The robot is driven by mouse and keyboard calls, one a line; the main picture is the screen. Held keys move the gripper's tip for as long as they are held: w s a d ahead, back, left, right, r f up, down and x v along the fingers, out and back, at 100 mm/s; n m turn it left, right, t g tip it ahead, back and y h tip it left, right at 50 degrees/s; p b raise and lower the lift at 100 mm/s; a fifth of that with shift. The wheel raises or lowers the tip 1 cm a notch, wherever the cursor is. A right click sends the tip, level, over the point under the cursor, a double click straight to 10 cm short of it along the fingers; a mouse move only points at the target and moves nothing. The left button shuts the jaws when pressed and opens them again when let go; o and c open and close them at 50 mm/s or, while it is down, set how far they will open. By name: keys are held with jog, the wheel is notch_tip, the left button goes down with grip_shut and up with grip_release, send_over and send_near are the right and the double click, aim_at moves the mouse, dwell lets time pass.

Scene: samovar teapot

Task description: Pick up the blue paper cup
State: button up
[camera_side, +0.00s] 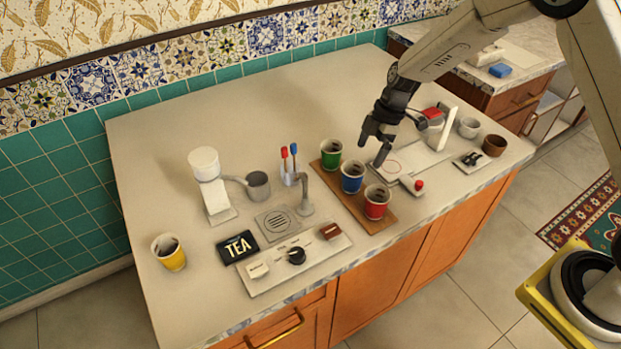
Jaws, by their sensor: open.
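The blue paper cup (352,178) stands upright on a brown wooden board (384,223), between the green cup (331,154) and the red cup (377,203). It appears to hold something dark. My gripper (374,152) is open and points down, to the right of the green and blue cups. It is apart from the blue cup, and its jaws look empty.
A white plate with a red knob (418,185) lies right of the board. A white machine (208,180), metal pot (258,185) and holder with red and blue sticks (291,170) stand left. A yellow cup (169,253) is far left. The counter's back is clear.

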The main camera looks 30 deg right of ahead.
aim_at(345, 188)
jog(key=shift+w+a+f+n+y, duration=0.25)
jog(key=shift+w+f+n+y, duration=0.15)
jog(key=shift+w+f+n, duration=0.65)
jog(key=shift+x, duration=3.85)
jog(key=shift+s+r, duration=0.1)
jog(key=shift+s, duration=0.05)
jog(key=c, duration=0.6)
